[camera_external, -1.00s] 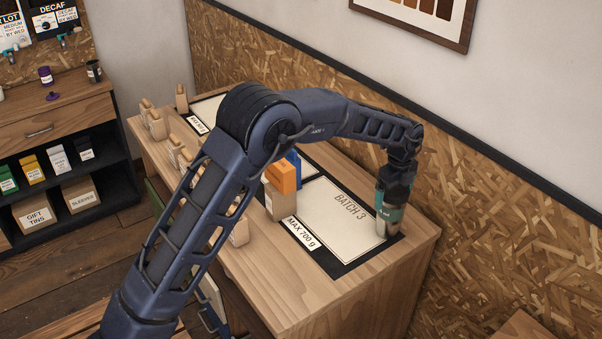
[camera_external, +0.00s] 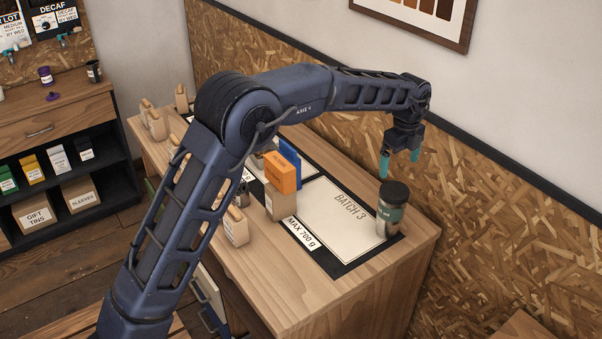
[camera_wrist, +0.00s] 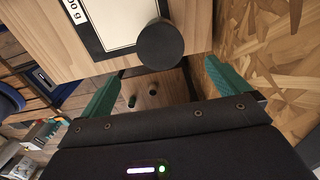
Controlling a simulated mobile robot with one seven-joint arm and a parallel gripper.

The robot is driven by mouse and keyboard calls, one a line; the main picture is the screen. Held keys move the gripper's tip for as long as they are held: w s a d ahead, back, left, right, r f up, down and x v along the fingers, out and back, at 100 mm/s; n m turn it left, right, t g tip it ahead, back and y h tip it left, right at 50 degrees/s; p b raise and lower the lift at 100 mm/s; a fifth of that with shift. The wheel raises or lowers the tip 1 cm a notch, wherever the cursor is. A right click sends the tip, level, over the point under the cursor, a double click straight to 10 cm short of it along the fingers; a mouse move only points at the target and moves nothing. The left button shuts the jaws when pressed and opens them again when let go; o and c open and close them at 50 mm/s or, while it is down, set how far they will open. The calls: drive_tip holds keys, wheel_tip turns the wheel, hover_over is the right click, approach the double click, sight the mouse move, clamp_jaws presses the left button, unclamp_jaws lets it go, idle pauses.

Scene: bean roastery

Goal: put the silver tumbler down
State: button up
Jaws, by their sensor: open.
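The silver tumbler (camera_external: 390,210) has a dark lid and a teal band. It stands upright at the right end of the Batch 3 mat (camera_external: 345,215), near the mat's dark border at the counter's right end. In the wrist view only the round dark lid of the tumbler (camera_wrist: 160,45) shows clearly, beyond the fingers. My gripper (camera_external: 400,162) is above the tumbler, open and empty, with its teal fingers apart and clear of the lid. Its two fingers also show in the wrist view (camera_wrist: 160,90).
An orange box (camera_external: 283,172) sits on a brown bag (camera_external: 280,203) at the mat's left, beside a blue item (camera_external: 291,165). Several paper bags stand farther left on the wooden counter (camera_external: 265,275). The chipboard wall (camera_external: 500,200) rises close behind the counter.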

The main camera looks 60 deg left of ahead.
drive_tip(key=s+d+r+n+t, duration=0.1)
drive_tip(key=s+d+r+n, duration=0.15)
drive_tip(key=s+r, duration=0.45)
drive_tip(key=s+d+r+n, duration=0.2)
drive_tip(key=s+r+n, duration=0.15)
drive_tip(key=s, duration=0.75)
drive_tip(key=s+d+r+n+t, duration=0.1)
drive_tip(key=s+d+r+n, duration=0.1)
drive_tip(key=s+r, duration=0.55)
drive_tip(key=s+d+f+n+t, duration=0.1)
drive_tip(key=s+f+n, duration=0.2)
drive_tip(key=s, duration=0.8)
drive_tip(key=s+f+n, duration=0.3)
drive_tip(key=s, duration=0.8)
drive_tip(key=s+d+f+n+t, duration=0.1)
drive_tip(key=s+f+n, duration=0.2)
drive_tip(key=s, duration=0.8)
drive_tip(key=shift+d+f+n+t, duration=0.15)
drive_tip(key=shift+d+n+t, duration=0.15)
drive_tip(key=shift+n, duration=0.2)
